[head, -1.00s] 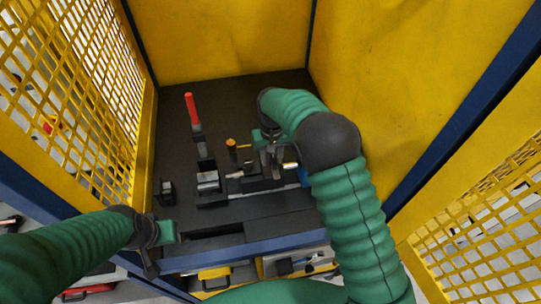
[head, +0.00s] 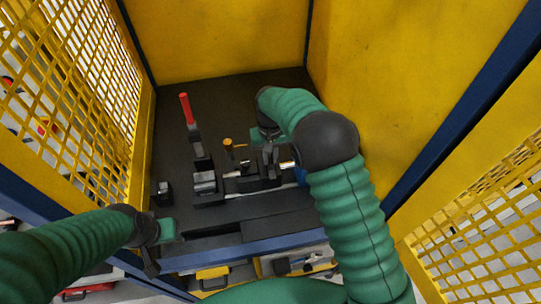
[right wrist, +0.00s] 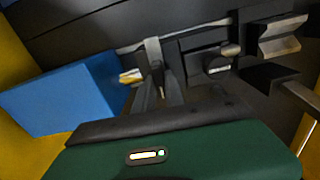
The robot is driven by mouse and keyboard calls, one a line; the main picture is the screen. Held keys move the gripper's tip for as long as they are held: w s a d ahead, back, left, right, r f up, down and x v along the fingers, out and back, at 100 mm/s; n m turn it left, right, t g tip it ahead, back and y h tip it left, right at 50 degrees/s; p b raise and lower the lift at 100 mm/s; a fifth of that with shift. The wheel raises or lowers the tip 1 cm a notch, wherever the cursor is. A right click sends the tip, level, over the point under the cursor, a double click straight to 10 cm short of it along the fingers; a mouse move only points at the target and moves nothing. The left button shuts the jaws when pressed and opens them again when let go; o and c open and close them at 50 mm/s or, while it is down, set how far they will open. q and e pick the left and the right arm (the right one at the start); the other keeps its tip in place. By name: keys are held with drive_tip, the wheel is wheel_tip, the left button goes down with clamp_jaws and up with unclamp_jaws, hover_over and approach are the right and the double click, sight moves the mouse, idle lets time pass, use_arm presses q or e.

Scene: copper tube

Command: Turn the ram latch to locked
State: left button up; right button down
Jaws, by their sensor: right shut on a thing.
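My right gripper (head: 270,155) is over the right part of the black fixture (head: 208,198). In the right wrist view its two dark fingers (right wrist: 158,72) are close together on a light grey upright bar (right wrist: 153,50), which looks like the ram latch handle. The fingers partly hide the bar, and its locked or unlocked position cannot be read. A blue block (right wrist: 65,95) is left of the fingers, with a short pale metal rod end (right wrist: 131,76) between. My left gripper (head: 160,232) is at the front left edge of the bench, away from the fixture; its fingers are not clear.
A red-handled lever (head: 186,108) stands left of the fixture, and an orange-capped post (head: 228,143) stands near its middle. A small black block (head: 163,192) is at the left. Yellow walls (head: 220,40) enclose the bench. The back of the bench is clear.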

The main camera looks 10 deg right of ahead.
drive_tip(key=shift+w+r+m, duration=0.1)
drive_tip(key=shift+r+m, duration=0.1)
drive_tip(key=shift+m, duration=0.7)
drive_tip(key=m+p, duration=0.1)
drive_tip(key=m, duration=0.2)
drive_tip(key=shift+m, duration=0.3)
drive_tip(key=m, duration=0.3)
drive_tip(key=shift+m+p, duration=0.3)
drive_tip(key=shift+p, duration=0.05)
drive_tip(key=m+p, duration=0.1)
drive_tip(key=m, duration=0.3)
drive_tip(key=shift+w+r+m+p, duration=0.1)
drive_tip(key=shift+m+p, duration=0.2)
drive_tip(key=shift+m, duration=1.8)
drive_tip(key=c, duration=1.6)
unclamp_jaws()
drive_tip(key=shift+o, duration=1)
drive_tip(key=shift+a, duration=0.1)
